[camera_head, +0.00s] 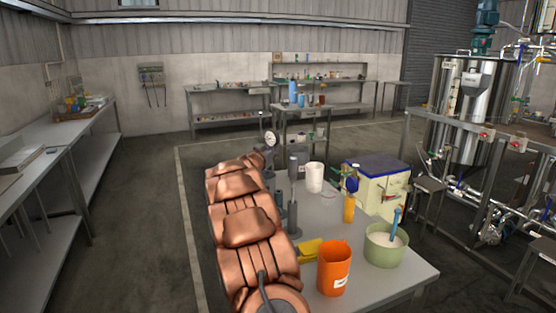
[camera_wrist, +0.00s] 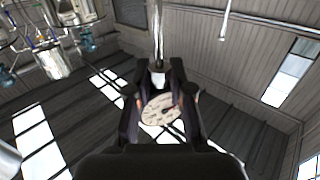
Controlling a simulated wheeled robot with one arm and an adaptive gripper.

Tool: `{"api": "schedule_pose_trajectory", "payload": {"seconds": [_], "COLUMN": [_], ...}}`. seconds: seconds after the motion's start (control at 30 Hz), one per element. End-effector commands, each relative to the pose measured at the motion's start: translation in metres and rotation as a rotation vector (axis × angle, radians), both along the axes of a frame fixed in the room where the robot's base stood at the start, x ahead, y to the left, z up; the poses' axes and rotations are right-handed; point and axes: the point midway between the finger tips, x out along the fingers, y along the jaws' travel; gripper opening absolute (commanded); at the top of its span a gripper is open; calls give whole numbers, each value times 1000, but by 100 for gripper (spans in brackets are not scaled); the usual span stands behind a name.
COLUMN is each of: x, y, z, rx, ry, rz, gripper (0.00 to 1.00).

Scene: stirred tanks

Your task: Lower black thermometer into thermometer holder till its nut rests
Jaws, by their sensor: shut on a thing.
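The thermometer has a round pale dial (camera_wrist: 160,108) and a thin metal stem (camera_wrist: 155,30) that runs to the top of the wrist view. My gripper (camera_wrist: 160,95) is shut on it around the dial, with one dark finger on each side. In the head view the dial (camera_head: 270,138) shows small at the far end of my copper-coloured arm, over the table's left edge. Grey upright cylinders (camera_head: 292,216) stand on the table right of my arm, one with a thin rod rising from it. I cannot tell which is the thermometer holder. The nut is not clear.
An orange beaker (camera_head: 334,268), a green tub (camera_head: 386,246) of white material, a yellow scoop (camera_head: 309,251), an orange bottle (camera_head: 349,208), a white container (camera_head: 314,178) and a cream box (camera_head: 378,187) crowd the table. Steel tanks (camera_head: 478,105) stand at right. The floor left of my arm is clear.

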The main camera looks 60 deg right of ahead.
Motion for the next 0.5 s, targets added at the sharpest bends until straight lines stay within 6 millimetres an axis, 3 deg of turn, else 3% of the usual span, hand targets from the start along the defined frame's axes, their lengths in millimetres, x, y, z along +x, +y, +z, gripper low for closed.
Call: {"api": "schedule_pose_trajectory", "payload": {"seconds": [0.13,0.5], "x": [-12,-16], "y": [-15,-20], "z": [-12,-14], "rx": [0,0], "ry": [1,0], "rz": [-33,-45], "gripper": [0,0]}}
